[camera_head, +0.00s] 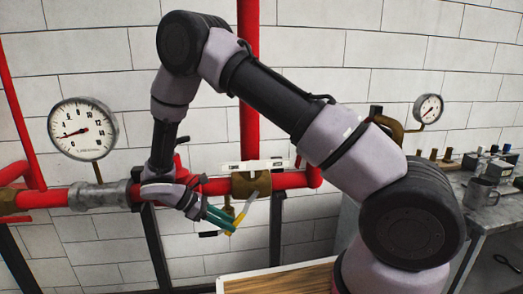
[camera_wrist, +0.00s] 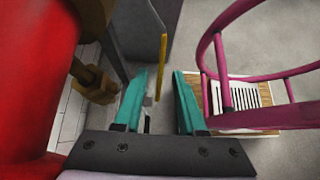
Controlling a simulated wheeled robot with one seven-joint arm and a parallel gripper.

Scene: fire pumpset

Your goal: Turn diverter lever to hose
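The diverter valve is a brass body (camera_head: 250,184) on the red pipe, with a white label strip (camera_head: 250,166) above it whose words are too small to read. A yellow lever (camera_head: 243,212) hangs at a slant below the brass body. My gripper (camera_head: 222,218) has teal fingers and is beside the lever, just left of it. In the wrist view my gripper (camera_wrist: 160,95) is open, with a gap between the fingers. The yellow lever (camera_wrist: 162,60) appears edge-on in line with that gap. I cannot tell whether it touches a finger.
A red pipe (camera_wrist: 35,70) is close on the left in the wrist view. A magenta ring frame (camera_wrist: 209,50) stands on the right, over a wooden board (camera_wrist: 262,116). A gauge (camera_head: 84,129) is at left.

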